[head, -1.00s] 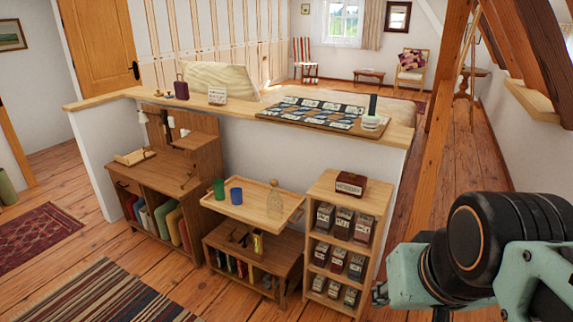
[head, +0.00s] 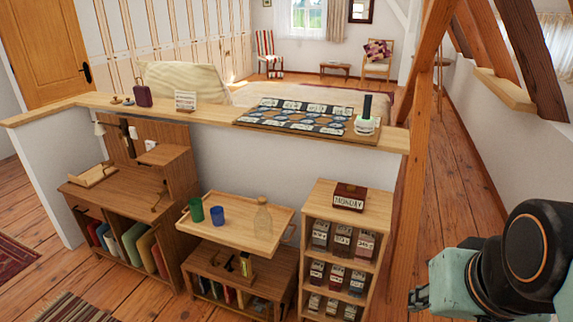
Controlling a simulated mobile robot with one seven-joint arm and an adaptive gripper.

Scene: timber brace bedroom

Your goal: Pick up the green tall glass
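The green tall glass (head: 196,209) stands upright at the left end of a light wooden tray top (head: 236,234) on a low cart. A shorter blue glass (head: 217,215) stands just to its right. My gripper (head: 416,299) is at the lower right, beyond the small shelf and well apart from the green glass. It is small and seen from the side, so whether its fingers are open or shut is unclear. Nothing shows in it.
A clear bottle (head: 263,218) stands on the tray's right part. A shelf of small boxes (head: 316,203) stands right of the cart, a wooden desk (head: 125,208) left of it. A half wall (head: 240,165) runs behind. A timber post (head: 418,150) rises near my arm.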

